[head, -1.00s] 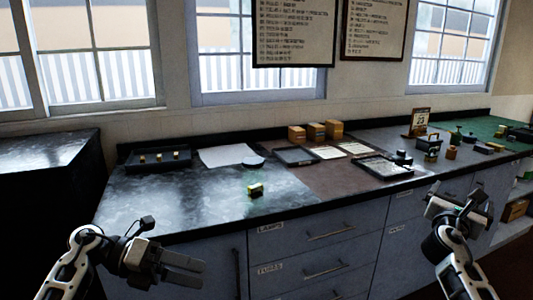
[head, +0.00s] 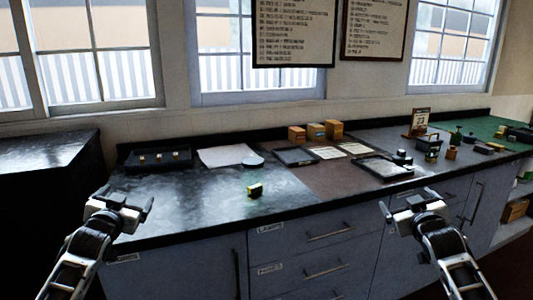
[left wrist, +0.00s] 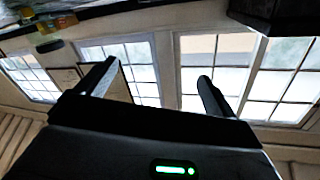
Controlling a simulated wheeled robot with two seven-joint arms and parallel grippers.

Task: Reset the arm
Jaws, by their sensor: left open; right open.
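My left gripper (head: 126,202) is open and empty, raised in front of the counter's left front edge. In the left wrist view its two fingers (left wrist: 158,88) stand apart with only windows and wall behind them. My right gripper (head: 411,203) is open and empty in front of the drawers at the right. Neither gripper touches anything. A small black and yellow block (head: 255,190) sits alone on the dark counter between the two arms. No lever frame can be made out for certain.
The long counter (head: 200,205) runs across the view. The counter's left front is clear.

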